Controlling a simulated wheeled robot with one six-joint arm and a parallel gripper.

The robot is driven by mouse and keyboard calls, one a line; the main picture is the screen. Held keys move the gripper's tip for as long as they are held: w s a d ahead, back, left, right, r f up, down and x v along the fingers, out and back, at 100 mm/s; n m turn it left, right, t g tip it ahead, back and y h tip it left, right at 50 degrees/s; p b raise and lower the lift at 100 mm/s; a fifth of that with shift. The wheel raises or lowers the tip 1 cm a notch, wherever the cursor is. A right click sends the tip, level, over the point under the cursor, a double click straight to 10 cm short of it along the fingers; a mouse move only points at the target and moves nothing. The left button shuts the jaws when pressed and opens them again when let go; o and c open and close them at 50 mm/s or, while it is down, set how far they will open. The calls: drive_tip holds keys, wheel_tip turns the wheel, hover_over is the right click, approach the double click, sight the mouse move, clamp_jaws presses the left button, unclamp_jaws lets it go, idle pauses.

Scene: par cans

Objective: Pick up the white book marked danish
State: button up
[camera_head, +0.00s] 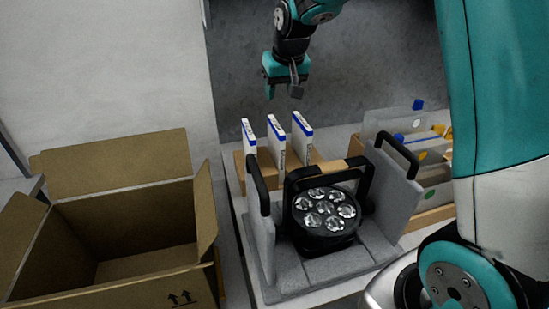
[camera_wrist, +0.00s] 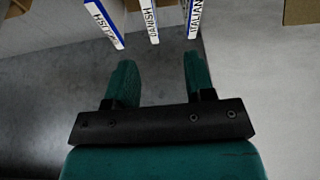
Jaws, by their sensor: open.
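Three thin white books with blue ends stand upright in a row on a brown holder. The middle one is the danish book (camera_head: 276,141); in the wrist view its spine (camera_wrist: 150,20) reads "...ANISH", partly cut off. The italian book (camera_wrist: 195,17) stands to its right there, and another book (camera_wrist: 103,22) with a partly readable label to its left. My gripper (camera_head: 283,92) is open and empty, above and behind the row in the head view. In the wrist view its two fingers (camera_wrist: 160,76) are apart, with the danish spine ahead of the gap, not touching.
A grey stand with black handles (camera_head: 398,157) holds a black par can light (camera_head: 326,212) in front of the books. An open cardboard box (camera_head: 120,196) is at left. A wooden rack with clear folders (camera_head: 432,170) is at right. Space around my gripper is clear.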

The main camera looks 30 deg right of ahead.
sight(277, 126)
drive_tip(key=shift+m+h, duration=0.3)
drive_tip(key=shift+m, duration=0.1)
drive_tip(key=p+x, duration=0.1)
drive_tip(key=x, duration=0.3)
drive_tip(key=w+d+x, duration=0.1)
drive_tip(key=x, duration=0.3)
drive_tip(key=d+p+x, duration=0.1)
drive_tip(key=x, duration=0.3)
drive_tip(key=shift+w+p, duration=0.35)
drive_tip(key=p+x, duration=0.2)
drive_tip(key=x, duration=0.4)
drive_tip(key=shift+w+a, duration=0.1)
drive_tip(key=shift+a, duration=0.05)
drive_tip(key=shift+f, duration=0.15)
drive_tip(key=shift+f, duration=0.15)
clamp_jaws()
